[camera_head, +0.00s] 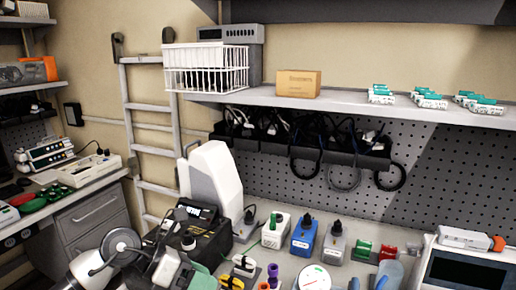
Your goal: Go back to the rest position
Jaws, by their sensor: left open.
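My left arm comes in at the lower left, with white links and a round grey joint. Its left gripper (180,264) is at the bottom of the view, in front of a black device with a small display (208,232). The gripper is open, and I see nothing held in it. Its fingertips are hard to tell apart from the dark things behind. My right gripper is not in view.
The crowded workbench holds a green-and-white unit (275,230), a blue unit (304,236) and a grey unit (335,243). A monitor (468,271) stands at right. A shelf (345,103) carries a cardboard box (298,84). A ladder (155,150) leans at the wall.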

